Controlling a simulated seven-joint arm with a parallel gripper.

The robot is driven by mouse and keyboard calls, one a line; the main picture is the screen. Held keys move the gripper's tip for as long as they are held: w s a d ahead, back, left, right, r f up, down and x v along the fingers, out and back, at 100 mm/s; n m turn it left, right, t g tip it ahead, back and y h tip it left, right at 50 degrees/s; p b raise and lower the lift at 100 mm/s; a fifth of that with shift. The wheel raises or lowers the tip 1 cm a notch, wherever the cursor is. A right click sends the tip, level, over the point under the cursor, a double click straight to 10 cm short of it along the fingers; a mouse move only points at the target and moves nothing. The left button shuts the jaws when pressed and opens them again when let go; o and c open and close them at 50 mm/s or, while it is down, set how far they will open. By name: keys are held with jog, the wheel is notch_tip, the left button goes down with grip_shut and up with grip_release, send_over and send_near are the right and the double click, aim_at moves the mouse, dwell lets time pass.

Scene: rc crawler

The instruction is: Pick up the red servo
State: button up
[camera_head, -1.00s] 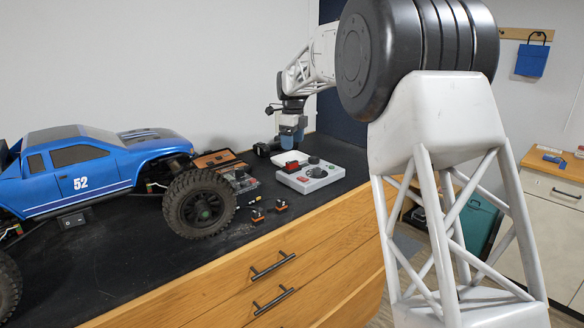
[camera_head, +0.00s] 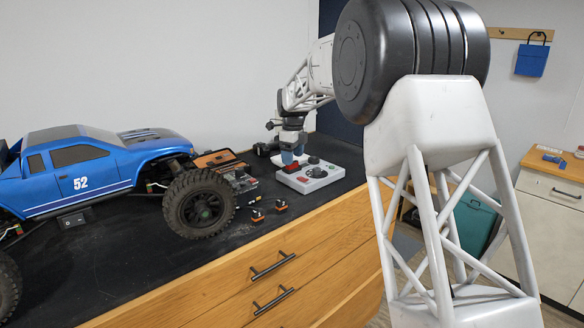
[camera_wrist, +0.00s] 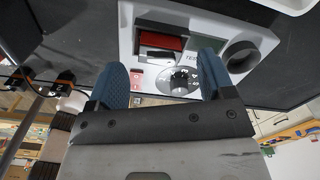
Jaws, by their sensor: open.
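The red servo (camera_wrist: 160,42) sits in a dark slot on the grey tester box (camera_wrist: 262,40). In the head view the red servo (camera_head: 291,168) is partly hidden behind my gripper's fingers. My gripper (camera_wrist: 162,70) is open and empty, with its two blue fingertips apart. In the wrist view the servo appears between and beyond the fingertips, roughly centred. In the head view my gripper (camera_head: 289,156) points down just above the servo's end of the tester box (camera_head: 322,180). I cannot tell whether a finger touches anything.
The blue crawler (camera_head: 82,170) with big tyres stands left on the black bench. Small black-and-orange servos (camera_head: 280,206) lie in front. A dark tool lies behind the tester.

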jog(key=shift+f, duration=0.9)
jog(key=c, duration=0.9)
jog(key=shift+r, duration=0.15)
jog(key=shift+r, duration=1.65)
jog(key=s+d, duration=0.1)
jog(key=s, duration=0.4)
jog(key=s+d+r, duration=0.1)
jog(key=s, duration=0.4)
jog(key=s+d, duration=0.2)
jog(key=s, duration=0.3)
jog(key=shift+s+r, duration=0.2)
